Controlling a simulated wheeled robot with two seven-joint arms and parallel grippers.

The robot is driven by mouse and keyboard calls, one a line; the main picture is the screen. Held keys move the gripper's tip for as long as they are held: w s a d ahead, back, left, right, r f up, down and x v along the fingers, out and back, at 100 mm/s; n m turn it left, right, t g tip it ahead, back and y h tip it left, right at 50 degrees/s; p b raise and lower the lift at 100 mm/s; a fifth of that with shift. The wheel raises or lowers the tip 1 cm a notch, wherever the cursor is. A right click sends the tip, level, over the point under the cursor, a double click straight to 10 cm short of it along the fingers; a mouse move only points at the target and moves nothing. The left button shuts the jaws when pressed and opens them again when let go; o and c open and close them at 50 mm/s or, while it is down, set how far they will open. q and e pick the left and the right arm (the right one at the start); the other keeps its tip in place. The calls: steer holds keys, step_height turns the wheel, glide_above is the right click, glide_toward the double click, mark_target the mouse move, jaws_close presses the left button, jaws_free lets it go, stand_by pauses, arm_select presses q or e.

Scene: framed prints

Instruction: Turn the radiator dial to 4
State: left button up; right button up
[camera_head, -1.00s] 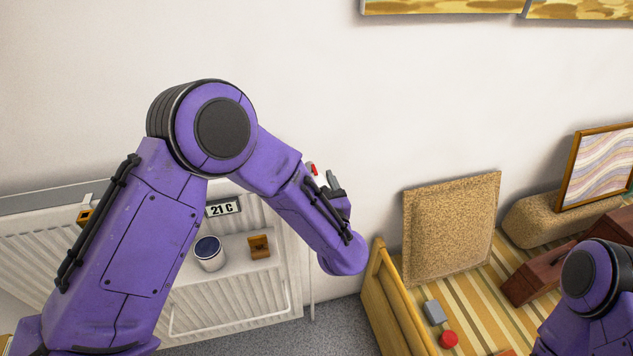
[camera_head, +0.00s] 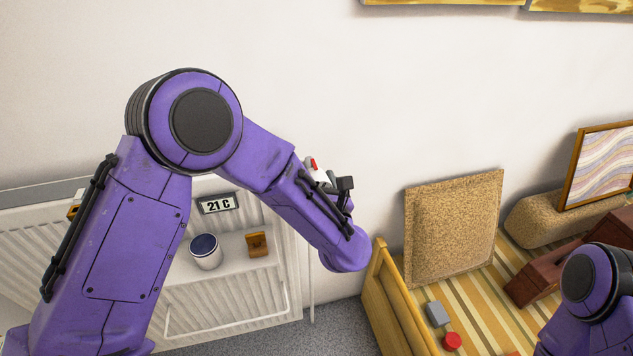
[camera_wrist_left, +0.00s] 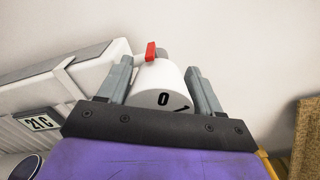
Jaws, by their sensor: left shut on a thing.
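The radiator dial (camera_wrist_left: 160,84) is a white round knob at the radiator's upper right end. The digits 0 and 1 show on its side facing the left wrist camera. A red pointer (camera_wrist_left: 151,51) stands at its far edge; the digit beside the pointer cannot be read. My left gripper (camera_wrist_left: 158,70) is shut on the dial, with one grey finger on each side. In the head view a bit of the white dial (camera_head: 320,176) and the red pointer (camera_head: 312,163) show behind my left wrist. My right arm shows at the lower right; its gripper is out of view.
The white radiator (camera_head: 235,306) carries a 21 C display (camera_head: 217,204), a white cup (camera_head: 206,253) and a small brown holder (camera_head: 257,244). A wooden bench (camera_head: 398,310) with a cork panel (camera_head: 452,229) and a framed print (camera_head: 603,168) stands at right.

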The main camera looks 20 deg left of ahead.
arm_select(q)
steer(key=shift+m+b, duration=0.3)
steer(key=shift+m, duration=0.7)
steer(key=o, duration=0.9)
steer(key=shift+o, duration=0.2)
steer(key=shift+d, duration=0.1)
steer(key=shift+s+d+f+b, duration=0.15)
steer(key=shift+s+d+b, duration=0.1)
steer(key=shift+s+b, duration=0.05)
steer(key=b+v, duration=0.3)
steer(key=v, duration=0.6)
steer(key=shift+s+d, duration=0.2)
steer(key=shift+s, duration=0.05)
